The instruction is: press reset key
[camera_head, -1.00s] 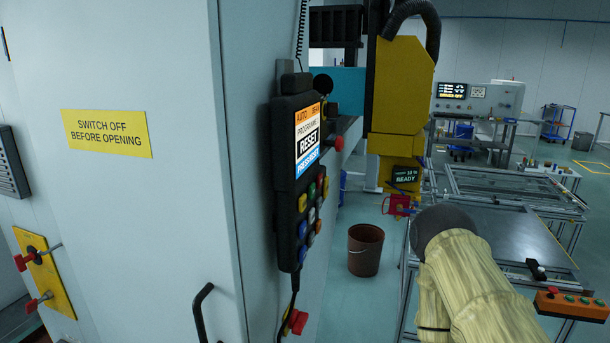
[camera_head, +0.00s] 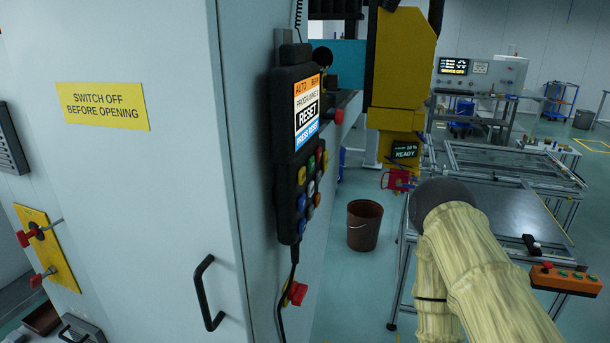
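A black control pendant (camera_head: 298,160) hangs upright on the side face of the grey cabinet, seen at a steep angle. Its lit screen (camera_head: 308,112) shows "AUTO", "RESET" and "PRESS RESET". Below the screen are several small coloured keys (camera_head: 311,184) in red, green, yellow, blue and grey. I cannot tell from their marks which one is the reset key. My arm, in a pale yellow cover, shows at the lower right, apart from the pendant. My gripper is not in view.
The cabinet door (camera_head: 130,200) with a black handle (camera_head: 206,294) fills the left. A red button (camera_head: 296,292) sits below the pendant. A brown bucket (camera_head: 364,225) stands on the floor. A metal worktable (camera_head: 495,212) with an orange button box (camera_head: 565,279) is at the right.

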